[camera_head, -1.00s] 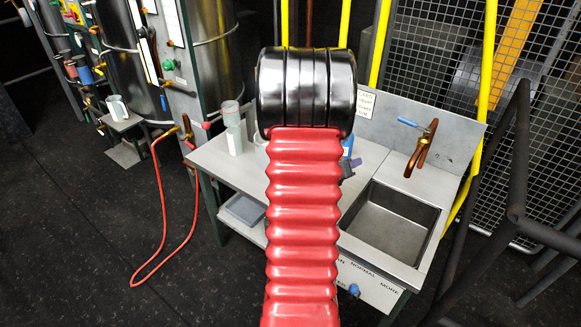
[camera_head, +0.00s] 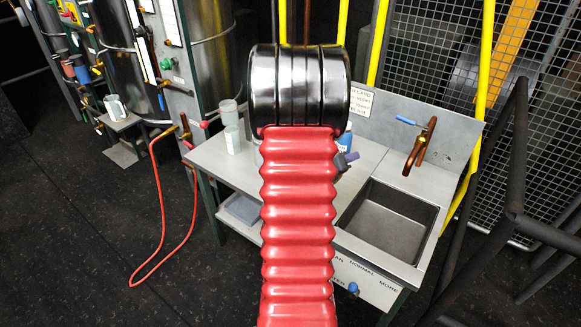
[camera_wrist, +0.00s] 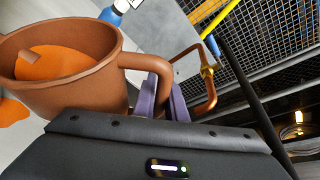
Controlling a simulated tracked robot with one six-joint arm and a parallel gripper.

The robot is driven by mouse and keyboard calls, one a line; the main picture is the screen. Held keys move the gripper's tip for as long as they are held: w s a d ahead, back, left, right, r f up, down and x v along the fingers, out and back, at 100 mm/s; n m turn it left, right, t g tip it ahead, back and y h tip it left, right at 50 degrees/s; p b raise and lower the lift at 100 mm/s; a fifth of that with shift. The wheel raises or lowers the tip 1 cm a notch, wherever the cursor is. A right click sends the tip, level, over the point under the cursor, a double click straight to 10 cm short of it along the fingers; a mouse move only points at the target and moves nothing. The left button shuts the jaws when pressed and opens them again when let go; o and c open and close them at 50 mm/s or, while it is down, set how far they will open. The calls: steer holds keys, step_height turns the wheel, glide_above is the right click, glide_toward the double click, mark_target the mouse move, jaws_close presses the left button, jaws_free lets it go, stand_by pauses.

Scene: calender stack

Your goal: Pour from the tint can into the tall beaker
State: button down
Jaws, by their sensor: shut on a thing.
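The tint can (camera_wrist: 90,85) is a brown vessel with a loop handle and orange tint inside, at the left of the wrist view. My gripper (camera_wrist: 163,95) has purple fingers shut on the can's handle. In the head view my arm hides the can, and only a bit of purple finger (camera_head: 347,161) shows at its right. A tall clear beaker (camera_head: 231,127) stands upright at the bench's left back, left of my arm. An orange patch (camera_wrist: 11,111) shows beside the can; I cannot tell what it lies on.
A blue bottle (camera_head: 345,141) stands behind my arm and also shows in the wrist view (camera_wrist: 121,6). A sink (camera_head: 391,222) with a copper tap (camera_head: 421,147) is at the right. The grey bench (camera_head: 212,160) is clear around the beaker's front. A red hose (camera_head: 156,220) hangs left.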

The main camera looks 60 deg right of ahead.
steer(key=shift+w+r+n+g+p, duration=0.15)
steer(key=shift+w+r+n+p, duration=0.2)
steer(key=shift+r, duration=0.3)
steer(key=shift+w+r+n+g+p, duration=0.15)
steer(key=shift+w+r+n+p, duration=0.15)
steer(key=shift+r, duration=0.35)
stand_by(1.5)
steer(key=shift+f, duration=0.1)
steer(key=shift+s+f+m+t, duration=0.2)
steer(key=shift+s+f+m, duration=0.2)
steer(key=shift+f, duration=0.3)
steer(key=shift+s+f+m+t, duration=0.2)
steer(key=shift+s+f+m, duration=0.15)
steer(key=shift+f, duration=0.3)
steer(key=shift+s+f+m+t, duration=0.2)
steer(key=shift+s+f+m, duration=0.2)
steer(key=shift+f, duration=0.3)
steer(key=shift+f, duration=0.1)
